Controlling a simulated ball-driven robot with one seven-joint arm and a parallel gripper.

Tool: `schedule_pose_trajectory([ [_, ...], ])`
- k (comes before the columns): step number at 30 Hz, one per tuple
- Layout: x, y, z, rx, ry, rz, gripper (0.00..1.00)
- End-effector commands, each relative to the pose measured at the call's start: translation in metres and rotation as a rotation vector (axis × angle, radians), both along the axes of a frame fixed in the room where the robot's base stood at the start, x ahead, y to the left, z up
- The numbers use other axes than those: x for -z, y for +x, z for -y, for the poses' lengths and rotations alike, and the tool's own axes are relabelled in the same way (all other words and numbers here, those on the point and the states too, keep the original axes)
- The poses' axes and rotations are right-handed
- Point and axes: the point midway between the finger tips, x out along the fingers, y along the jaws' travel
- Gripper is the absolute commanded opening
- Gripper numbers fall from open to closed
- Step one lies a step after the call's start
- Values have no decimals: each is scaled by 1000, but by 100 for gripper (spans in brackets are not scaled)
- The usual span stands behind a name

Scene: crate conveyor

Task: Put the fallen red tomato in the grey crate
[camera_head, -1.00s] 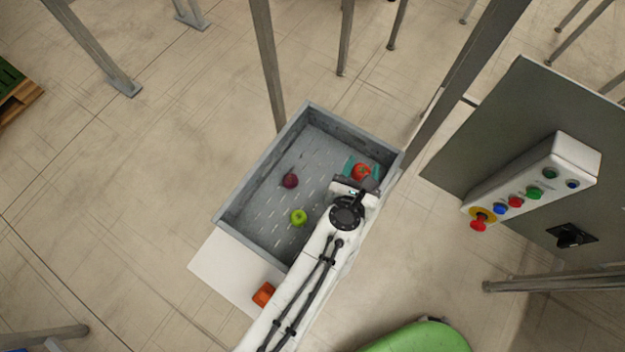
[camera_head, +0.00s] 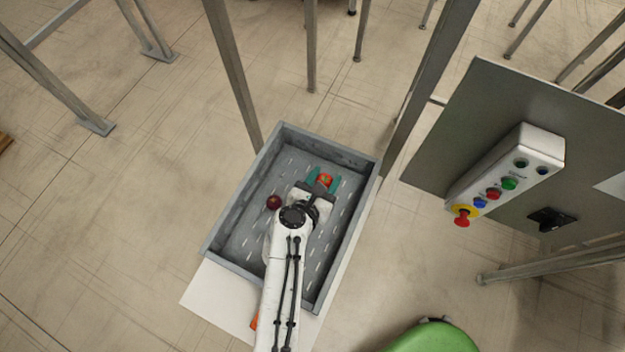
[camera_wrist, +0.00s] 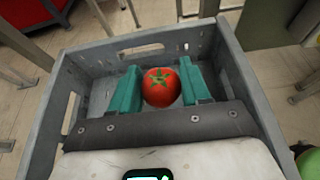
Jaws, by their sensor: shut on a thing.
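The red tomato (camera_head: 325,180) is between the teal fingers of my gripper (camera_head: 322,180), over the far part of the grey crate (camera_head: 228,220). In the wrist view the tomato (camera_wrist: 161,87) has its green star-shaped top showing, and my gripper (camera_wrist: 160,88) is shut on it with one finger at each side. The crate walls (camera_wrist: 45,130) surround the gripper in that view. I cannot tell how high the tomato is above the crate floor. A dark red round item (camera_head: 274,202) lies in the crate, left of my gripper.
An orange item (camera_head: 254,321) is partly hidden by my arm. A metal post (camera_head: 232,75) stands behind the crate, another (camera_head: 425,85) at its right. A control box (camera_head: 507,170) is further right. A green rounded thing (camera_head: 435,338) is at the bottom.

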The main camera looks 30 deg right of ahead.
Motion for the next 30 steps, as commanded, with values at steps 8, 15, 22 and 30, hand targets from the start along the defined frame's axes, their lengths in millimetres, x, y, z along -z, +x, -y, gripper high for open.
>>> schedule_pose_trajectory([
  [8, 45, 34, 0, -1, -2, -2, 17],
  [15, 58, 45, -1, -1, -1, -2, 17],
  [22, 86, 46, -1, -2, -1, -2, 17],
  [30, 88, 46, -1, 0, 0, 0, 17],
])
